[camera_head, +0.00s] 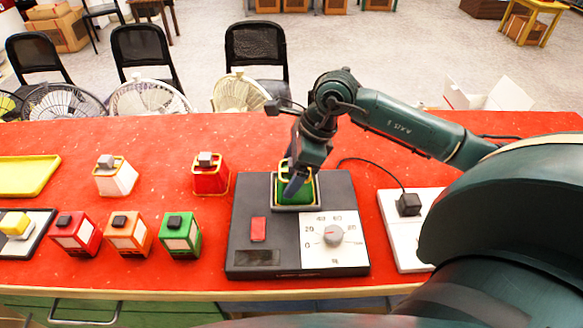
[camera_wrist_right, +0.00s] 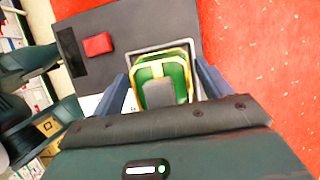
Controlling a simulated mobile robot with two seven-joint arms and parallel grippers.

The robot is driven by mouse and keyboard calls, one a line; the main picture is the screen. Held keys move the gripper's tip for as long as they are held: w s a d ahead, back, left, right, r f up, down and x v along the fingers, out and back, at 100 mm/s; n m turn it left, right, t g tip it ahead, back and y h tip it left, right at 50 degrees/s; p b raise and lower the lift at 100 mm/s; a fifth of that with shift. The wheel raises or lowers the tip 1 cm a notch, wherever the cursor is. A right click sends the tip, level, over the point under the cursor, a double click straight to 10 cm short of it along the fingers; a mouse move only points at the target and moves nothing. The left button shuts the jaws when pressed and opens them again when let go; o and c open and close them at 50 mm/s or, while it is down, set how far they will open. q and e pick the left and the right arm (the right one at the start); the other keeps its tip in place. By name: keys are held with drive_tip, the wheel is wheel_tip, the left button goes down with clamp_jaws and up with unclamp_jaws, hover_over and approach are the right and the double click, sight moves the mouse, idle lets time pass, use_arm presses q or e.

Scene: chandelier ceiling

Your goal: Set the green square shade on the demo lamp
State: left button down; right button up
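The green square shade (camera_head: 308,189) with yellow edges sits in the grey square frame (camera_head: 297,208) on the demo lamp's dark base (camera_head: 246,207). It looks upright, but its lower edge is partly hidden. My right gripper (camera_head: 296,184) is directly above it with its fingers pointing down. In the right wrist view, the fingers stand wide apart on either side of the shade (camera_wrist_right: 147,73). The shade's grey top knob (camera_wrist_right: 160,93) lies between them, ungripped. The gripper looks open. My left gripper is not in view.
The base carries a red switch (camera_head: 258,229) and a dial (camera_head: 333,236). Left of it stand a red shade (camera_head: 210,178), a white shade (camera_head: 116,180) and several coloured boxes, including a green one (camera_head: 181,236). A white block with a black plug (camera_head: 409,205) is at right.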

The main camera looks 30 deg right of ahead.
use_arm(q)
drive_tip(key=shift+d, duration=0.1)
use_arm(e)
drive_tip(key=shift+o, duration=0.8)
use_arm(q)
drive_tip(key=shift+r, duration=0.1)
use_arm(e)
drive_tip(key=shift+r, duration=0.1)
drive_tip(key=shift+r+p, duration=0.2)
drive_tip(key=shift+p, duration=0.1)
use_arm(q)
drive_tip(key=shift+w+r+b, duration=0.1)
drive_tip(key=shift+b, duration=0.4)
use_arm(e)
drive_tip(key=v, duration=1.1)
drive_tip(key=shift+s+d+r, duration=0.15)
drive_tip(key=shift+r, duration=0.2)
